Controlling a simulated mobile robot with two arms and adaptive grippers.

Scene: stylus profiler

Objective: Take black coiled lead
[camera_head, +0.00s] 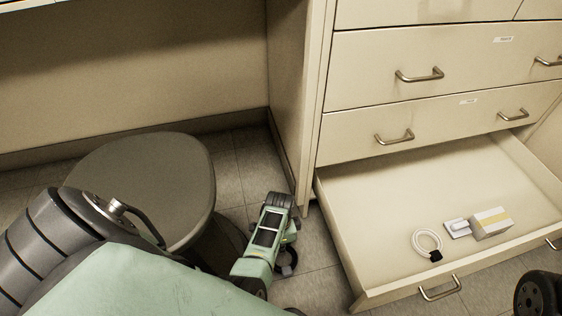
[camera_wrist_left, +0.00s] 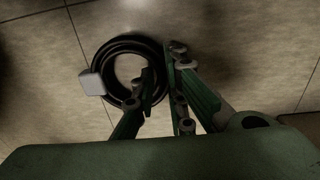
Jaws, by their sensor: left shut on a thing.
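The black coiled lead (camera_wrist_left: 107,55) is a ring of black cable with a pale grey block on its left side in the left wrist view. My left gripper (camera_wrist_left: 161,72) is shut on the right side of this coil and holds it above the tiled floor. In the head view, my left gripper (camera_head: 287,232) is low in front of the cabinet, left of the open drawer. Part of the dark coil (camera_head: 287,268) shows beneath it, and the rest is hidden by the gripper.
The open bottom drawer (camera_head: 400,195) holds a white coiled cable (camera_head: 419,233) and a small white box (camera_head: 491,222). Closed drawers (camera_head: 430,110) are above. A round grey stool (camera_head: 150,180) stands at left. A dark round part (camera_head: 538,296) shows at the lower right corner.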

